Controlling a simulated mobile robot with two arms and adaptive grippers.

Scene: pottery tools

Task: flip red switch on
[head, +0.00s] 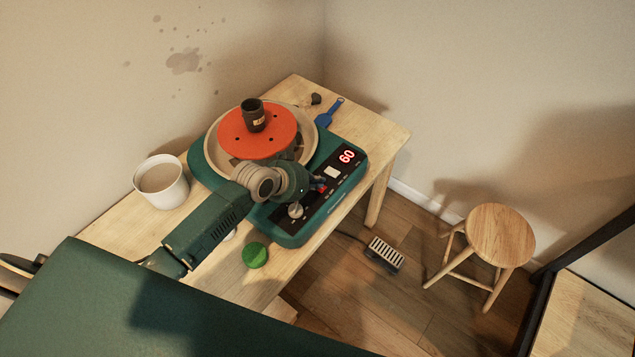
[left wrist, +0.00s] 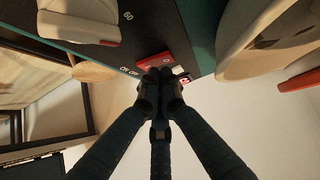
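The pottery wheel (head: 293,236) is a green machine with a black control panel, standing on a wooden table. The red switch (left wrist: 152,61) sits on that panel beside "ON OFF" lettering in the left wrist view. In the head view only a small red bit of the switch (head: 321,189) shows beside my gripper. My left gripper (left wrist: 160,74) has its dark fingertips together at the switch, with nothing seen between them. The tips partly cover the switch, and I cannot tell whether they touch it. In the head view my left gripper (head: 312,185) is over the panel. My right gripper is not in view.
The panel has a lit red "60" display (head: 347,156) and a round knob (head: 295,210). A dark cup (head: 253,116) stands on the orange wheel disc (head: 284,121). A white bucket (head: 160,190), green sponge (head: 255,255) and blue tool (head: 328,113) are on the table (head: 375,125).

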